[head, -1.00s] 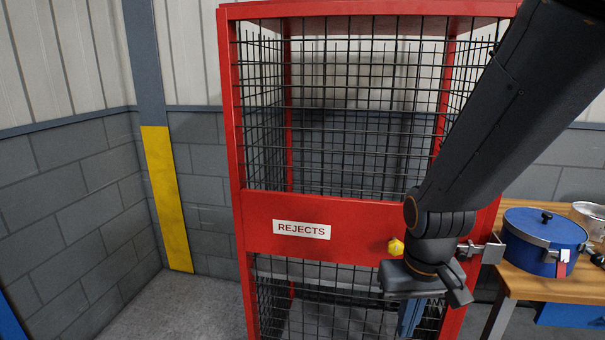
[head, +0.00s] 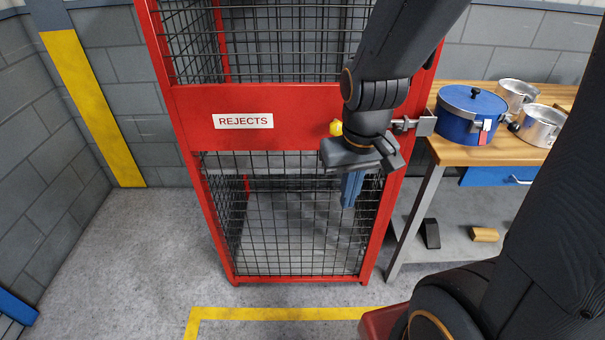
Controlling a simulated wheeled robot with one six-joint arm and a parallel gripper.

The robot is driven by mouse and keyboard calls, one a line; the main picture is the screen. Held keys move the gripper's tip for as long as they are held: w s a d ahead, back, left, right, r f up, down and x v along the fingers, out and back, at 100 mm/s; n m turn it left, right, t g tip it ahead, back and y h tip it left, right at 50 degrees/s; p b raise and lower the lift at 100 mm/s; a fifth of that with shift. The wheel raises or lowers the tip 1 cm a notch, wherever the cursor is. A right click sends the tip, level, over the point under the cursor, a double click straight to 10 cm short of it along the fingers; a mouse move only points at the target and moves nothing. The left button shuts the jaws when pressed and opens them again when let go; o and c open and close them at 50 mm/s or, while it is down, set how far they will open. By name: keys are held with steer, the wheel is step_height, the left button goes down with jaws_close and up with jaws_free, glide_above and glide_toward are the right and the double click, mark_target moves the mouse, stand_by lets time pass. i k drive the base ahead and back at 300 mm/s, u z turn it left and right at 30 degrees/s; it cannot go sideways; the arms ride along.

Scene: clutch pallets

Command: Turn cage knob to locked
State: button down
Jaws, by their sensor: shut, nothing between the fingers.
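The red reject cage (head: 190,108) stands ahead with black mesh and a white REJECTS label (head: 243,121) on its middle band. A yellow knob (head: 336,127) sits at the right part of that band, partly hidden behind my wrist. I cannot tell which position it is turned to. A metal latch (head: 418,126) shows at the band's right end. My gripper (head: 349,202) hangs in front of the cage, below the knob and apart from it. Its blue fingers point down, shut and empty.
A wooden workbench (head: 460,155) stands right of the cage, with a blue pot (head: 470,118) and metal pots (head: 541,126). Yellow floor tape (head: 270,313) runs in front of the cage. A yellow-striped post (head: 95,110) stands at the wall.

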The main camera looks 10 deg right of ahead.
mark_target(335, 126)
steer(key=z, duration=0.9)
steer(key=k, duration=1)
steer(key=u, duration=1.05)
